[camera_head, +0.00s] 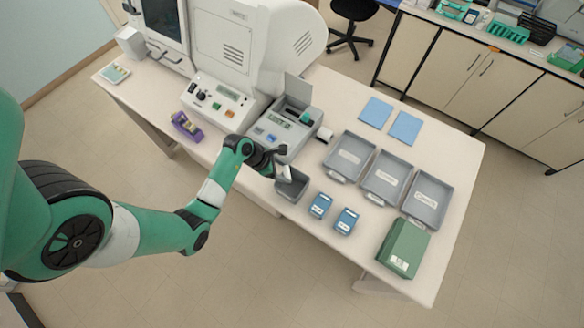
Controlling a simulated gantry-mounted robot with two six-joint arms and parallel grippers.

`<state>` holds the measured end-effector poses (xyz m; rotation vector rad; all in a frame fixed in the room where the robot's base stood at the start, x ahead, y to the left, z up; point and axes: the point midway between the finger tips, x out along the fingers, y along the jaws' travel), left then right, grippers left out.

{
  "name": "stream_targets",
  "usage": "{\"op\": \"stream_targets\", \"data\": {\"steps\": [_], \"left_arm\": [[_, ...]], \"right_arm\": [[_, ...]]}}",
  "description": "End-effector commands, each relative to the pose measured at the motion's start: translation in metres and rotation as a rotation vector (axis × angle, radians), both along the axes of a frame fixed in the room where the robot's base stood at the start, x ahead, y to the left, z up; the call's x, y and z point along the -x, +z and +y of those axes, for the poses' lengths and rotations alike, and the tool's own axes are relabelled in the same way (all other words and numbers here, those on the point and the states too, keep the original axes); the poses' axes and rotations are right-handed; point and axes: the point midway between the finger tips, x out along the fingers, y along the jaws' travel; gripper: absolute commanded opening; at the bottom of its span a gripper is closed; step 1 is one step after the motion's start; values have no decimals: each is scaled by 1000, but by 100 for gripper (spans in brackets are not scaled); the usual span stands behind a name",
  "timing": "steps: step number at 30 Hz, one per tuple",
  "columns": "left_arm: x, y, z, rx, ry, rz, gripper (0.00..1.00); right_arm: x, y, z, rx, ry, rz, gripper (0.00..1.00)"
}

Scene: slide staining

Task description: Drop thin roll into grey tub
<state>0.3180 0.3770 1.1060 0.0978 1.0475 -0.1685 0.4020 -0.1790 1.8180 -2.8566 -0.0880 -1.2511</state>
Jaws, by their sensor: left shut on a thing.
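My left gripper (279,164) is shut on a small whitish thing, the thin roll (284,173), whose shape is partly hidden by the fingers. It is over the grey tub (291,191), a small open box at the table's front edge. From this view I cannot tell how high the roll is above the tub or whether it is partly inside the rim. My right gripper is not in view.
A label printer (284,130) with its lid up stands just behind the tub, with another white roll (325,133) beside it. Two blue boxes (320,206), three grey trays (349,155) and a green box (403,248) stand to the right. A purple dispenser (187,126) is at left.

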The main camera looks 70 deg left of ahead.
Motion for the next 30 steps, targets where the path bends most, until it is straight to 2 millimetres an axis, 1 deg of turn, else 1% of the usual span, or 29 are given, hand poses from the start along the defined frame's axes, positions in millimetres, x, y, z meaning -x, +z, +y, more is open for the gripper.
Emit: {"op": "stream_targets", "data": {"steps": [1, 2, 3, 6, 13, 17, 20, 27, 30], "left_arm": [[0, 1, 0, 0, 0, 0, 20], [0, 1, 0, 0, 0, 0, 76], [0, 1, 0, 0, 0, 0, 83], [0, 1, 0, 0, 0, 0, 100], [0, 1, 0, 0, 0, 0, 100], [5, 11, 2, -1, 1, -2, 100], [14, 29, 4, -2, 3, -3, 100], [42, 78, 9, -3, 3, -4, 100], [50, 92, 11, -3, 3, -3, 100]], "right_arm": [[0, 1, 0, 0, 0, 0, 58], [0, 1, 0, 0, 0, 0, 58], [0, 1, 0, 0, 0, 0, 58], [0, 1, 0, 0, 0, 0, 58], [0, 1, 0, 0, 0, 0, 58], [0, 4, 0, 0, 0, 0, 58], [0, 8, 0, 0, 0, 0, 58], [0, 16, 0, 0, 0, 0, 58], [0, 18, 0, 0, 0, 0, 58]]}}
